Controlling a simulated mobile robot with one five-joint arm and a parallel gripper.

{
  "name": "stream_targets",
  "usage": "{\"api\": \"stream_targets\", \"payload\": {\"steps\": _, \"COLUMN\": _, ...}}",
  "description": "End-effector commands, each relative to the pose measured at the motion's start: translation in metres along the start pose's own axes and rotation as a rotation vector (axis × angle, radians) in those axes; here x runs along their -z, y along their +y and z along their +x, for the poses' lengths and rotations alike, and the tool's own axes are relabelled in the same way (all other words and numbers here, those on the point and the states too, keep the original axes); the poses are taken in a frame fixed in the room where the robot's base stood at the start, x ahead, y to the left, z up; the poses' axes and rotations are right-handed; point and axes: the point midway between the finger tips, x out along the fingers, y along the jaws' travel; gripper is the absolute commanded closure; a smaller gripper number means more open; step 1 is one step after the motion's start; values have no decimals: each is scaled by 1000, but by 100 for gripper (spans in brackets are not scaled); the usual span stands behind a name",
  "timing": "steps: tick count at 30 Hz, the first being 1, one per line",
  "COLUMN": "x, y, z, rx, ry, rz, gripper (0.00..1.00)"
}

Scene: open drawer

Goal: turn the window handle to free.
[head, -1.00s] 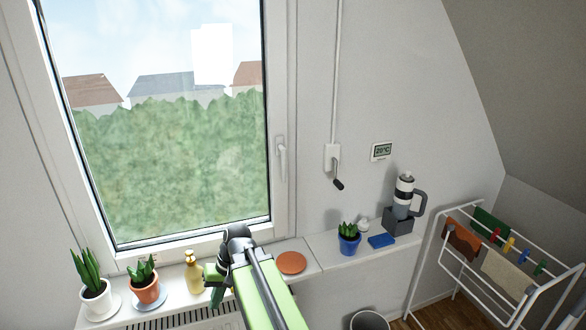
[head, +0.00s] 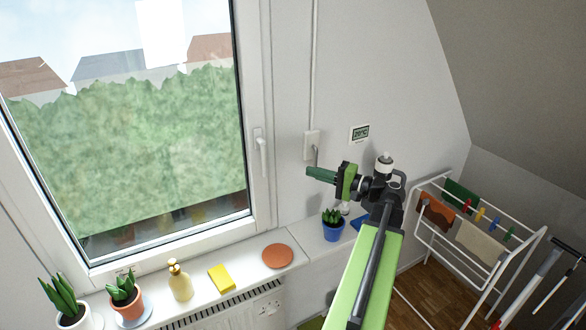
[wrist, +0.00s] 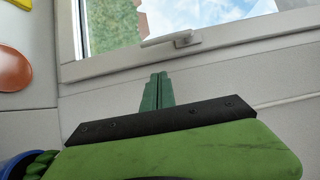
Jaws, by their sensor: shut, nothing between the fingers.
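The white window handle (head: 262,152) is on the right side of the window frame and points downward in the head view. In the wrist view the handle (wrist: 172,39) lies across the frame, ahead of the fingertips. My gripper (head: 309,173) is shut and empty, with its green fingers together. In the head view it points left toward the handle, to its right and a little lower. In the wrist view the shut fingers (wrist: 157,80) end short of the handle, with a visible gap. The window (head: 130,150) looks closed.
The sill holds several potted plants, a soap bottle (head: 180,280), a yellow sponge (head: 221,278) and an orange disc (head: 278,256). A blue-potted plant (head: 333,230) stands below my gripper. A crank box (head: 312,145) is on the wall nearby. A drying rack (head: 440,240) stands at right.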

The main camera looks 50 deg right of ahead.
Motion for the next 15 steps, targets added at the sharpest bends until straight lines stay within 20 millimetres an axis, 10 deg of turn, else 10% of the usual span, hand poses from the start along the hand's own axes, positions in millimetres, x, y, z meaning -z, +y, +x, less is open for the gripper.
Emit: {"api": "stream_targets", "payload": {"steps": 15, "x": -10, "y": 1, "z": 99, "rx": -2, "ry": 2, "rz": 0, "gripper": 100}}
